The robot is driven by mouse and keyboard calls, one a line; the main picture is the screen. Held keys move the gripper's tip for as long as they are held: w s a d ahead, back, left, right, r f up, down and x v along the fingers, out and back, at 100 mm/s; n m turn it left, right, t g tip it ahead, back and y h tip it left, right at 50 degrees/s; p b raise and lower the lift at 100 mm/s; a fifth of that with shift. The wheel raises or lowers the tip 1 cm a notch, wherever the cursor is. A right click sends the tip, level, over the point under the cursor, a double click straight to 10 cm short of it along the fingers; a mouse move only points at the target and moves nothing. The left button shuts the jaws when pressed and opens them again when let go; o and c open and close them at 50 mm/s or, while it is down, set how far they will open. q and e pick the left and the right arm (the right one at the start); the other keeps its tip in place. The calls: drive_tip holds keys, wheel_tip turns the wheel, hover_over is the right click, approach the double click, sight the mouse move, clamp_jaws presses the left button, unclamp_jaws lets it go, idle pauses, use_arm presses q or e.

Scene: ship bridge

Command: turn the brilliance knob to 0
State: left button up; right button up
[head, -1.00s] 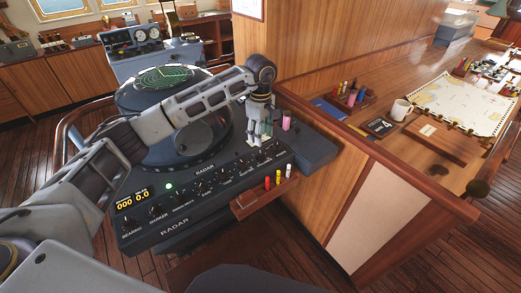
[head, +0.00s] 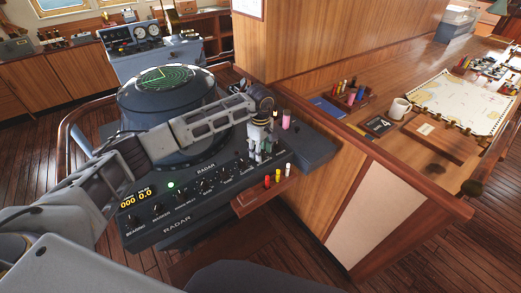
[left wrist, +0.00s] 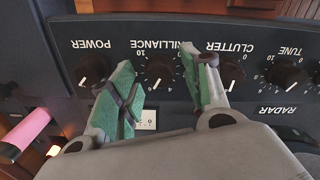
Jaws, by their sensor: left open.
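The brilliance knob (left wrist: 158,75) is a black dial with a white pointer line on the radar panel (head: 172,216). In the left wrist view the panel shows upside down, and the pointer slants toward the lower left, away from the 0. My left gripper (left wrist: 167,70) is open, its green-padded fingers on either side of this knob. Contact cannot be told. In the head view the left gripper (head: 258,152) is low over the right part of the knob row and hides knobs there. My right gripper is not in view.
The power knob (left wrist: 90,72) and clutter knob (left wrist: 230,75) flank the brilliance knob closely. A wooden tray (head: 240,208) with red, yellow and white pieces projects from the front. The radar scope (head: 165,80) rises behind.

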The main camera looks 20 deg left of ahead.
use_arm(q)
clamp_jaws()
drive_tip(key=shift+n, duration=0.3)
